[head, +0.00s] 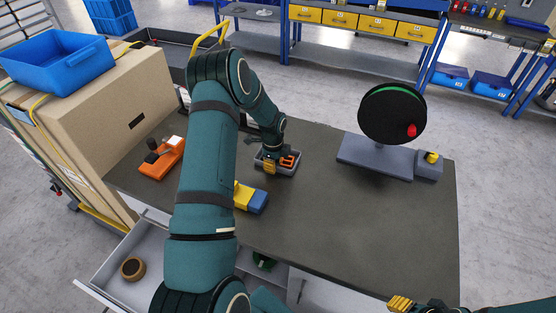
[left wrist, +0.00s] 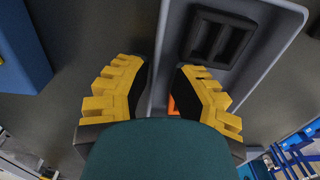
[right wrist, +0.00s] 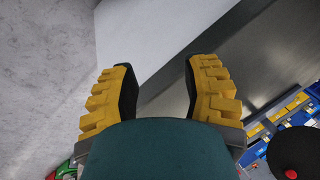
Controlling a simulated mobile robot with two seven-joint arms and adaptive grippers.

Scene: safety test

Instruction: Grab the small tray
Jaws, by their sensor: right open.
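The small grey tray (head: 262,168) sits on the dark table top, left of the reel stand. It holds an orange item (head: 288,161) and, in the left wrist view, a black item (left wrist: 218,40). My left gripper (head: 271,167) is down at the tray's near-left side. In the left wrist view, the fingers (left wrist: 158,92) are open and apart, with the tray's wall (left wrist: 160,62) between them. One finger is outside, the other over the inside. I cannot tell whether either touches. My right gripper (right wrist: 161,90) is open and empty by the table's front edge.
A yellow and blue block (head: 259,201) lies close to the tray. An orange device (head: 162,160) is at the left. The reel (head: 385,112) stands on a grey base at the right. An open drawer (head: 112,285) sticks out at front left. The table's front right is clear.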

